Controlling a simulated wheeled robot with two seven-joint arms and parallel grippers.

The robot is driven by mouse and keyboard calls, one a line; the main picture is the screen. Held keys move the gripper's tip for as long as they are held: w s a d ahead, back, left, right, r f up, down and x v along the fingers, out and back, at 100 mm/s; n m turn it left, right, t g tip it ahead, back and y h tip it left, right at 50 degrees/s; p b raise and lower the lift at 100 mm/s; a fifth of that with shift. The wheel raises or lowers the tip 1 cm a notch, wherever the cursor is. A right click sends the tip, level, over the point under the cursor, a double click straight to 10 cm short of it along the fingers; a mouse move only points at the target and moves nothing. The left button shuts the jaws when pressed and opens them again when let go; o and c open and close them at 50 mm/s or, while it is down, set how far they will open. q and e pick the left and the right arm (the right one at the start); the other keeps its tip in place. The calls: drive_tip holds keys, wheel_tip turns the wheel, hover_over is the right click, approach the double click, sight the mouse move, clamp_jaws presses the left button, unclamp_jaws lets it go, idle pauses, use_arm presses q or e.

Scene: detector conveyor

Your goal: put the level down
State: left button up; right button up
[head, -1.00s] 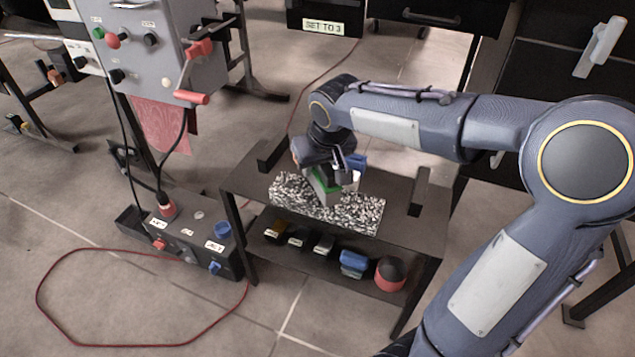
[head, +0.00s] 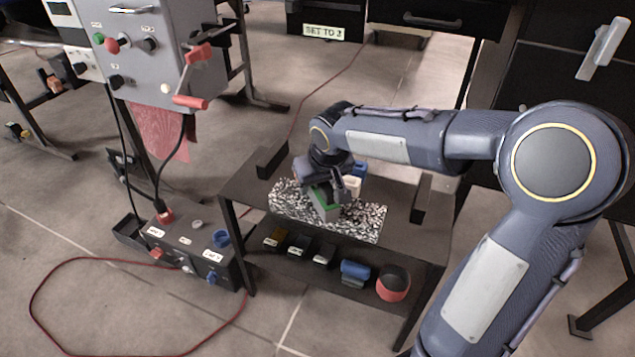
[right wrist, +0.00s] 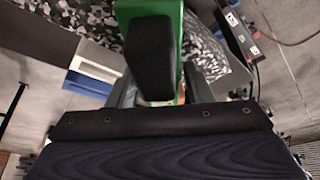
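The level (head: 325,206), a small block with a green top and grey front, is in my right gripper (head: 328,188), low over the black-and-white speckled slab (head: 358,218). I cannot tell whether its underside touches the slab. In the right wrist view, the green of the level (right wrist: 150,10) shows behind a black part, with my right gripper (right wrist: 157,92) around its near end. The speckled slab (right wrist: 82,18) lies beyond. The slab rests on a dark table (head: 240,187). My left gripper is out of view.
Blue (head: 359,168) and white (head: 352,187) pieces stand just behind the level. Dark uprights (head: 421,198) rise at the table's sides. The lower shelf holds several small blocks and a red round container (head: 393,284). A grey control box (head: 150,45) stands left.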

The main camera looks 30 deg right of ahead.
drive_tip(key=shift+o, duration=0.3)
drive_tip(key=shift+r, duration=0.1)
drive_tip(key=shift+r, duration=0.3)
drive_tip(key=p+v, duration=0.4)
drive_tip(key=v, duration=0.7)
drive_tip(key=shift+s+r+p, duration=0.1)
drive_tip(key=shift+r+p, duration=0.05)
drive_tip(key=shift+p, duration=0.2)
drive_tip(key=s+a+f+y, duration=0.2)
drive_tip(key=s+f, duration=0.1)
drive_tip(key=s, duration=0.7)
drive_tip(key=s+a+f+t+y, duration=0.1)
drive_tip(key=s+a+f+y, duration=0.1)
drive_tip(key=s, duration=0.7)
drive_tip(key=shift+s+a+f+m, duration=0.35)
drive_tip(key=shift+a+f, duration=0.2)
drive_tip(key=shift+a, duration=0.15)
wheel_tip(320, 180, up, 30)
drive_tip(key=p, duration=2.9)
drive_tip(key=shift+p, duration=0.4)
drive_tip(key=shift+f, duration=0.1)
